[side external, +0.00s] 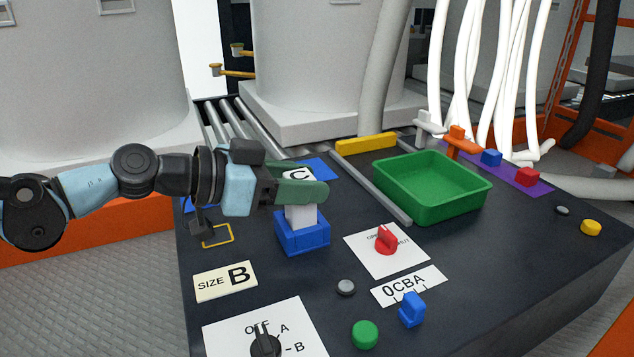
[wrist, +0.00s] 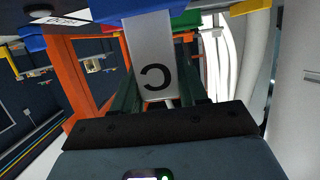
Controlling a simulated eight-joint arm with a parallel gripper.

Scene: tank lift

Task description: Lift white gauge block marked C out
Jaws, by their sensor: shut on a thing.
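The white gauge block marked C (side external: 301,216) stands upright at the blue square holder (side external: 302,240) on the dark table. Its top with the letter C shows between my fingers, and its lower end is hidden by the holder's rim, so I cannot tell how deep it sits. My gripper (side external: 303,190) has green fingers shut on the block's upper part, coming in from the left. In the wrist view the block (wrist: 150,45) lies between the fingers (wrist: 157,90), its C upside down, with the blue holder (wrist: 115,8) at the top edge.
An empty green tray (side external: 432,190) stands to the right behind a grey rail (side external: 375,188). A red knob (side external: 386,240), a blue switch (side external: 412,310), a green button (side external: 365,334) and a black selector (side external: 265,342) stick up in front. A "SIZE B" card (side external: 225,282) lies front left.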

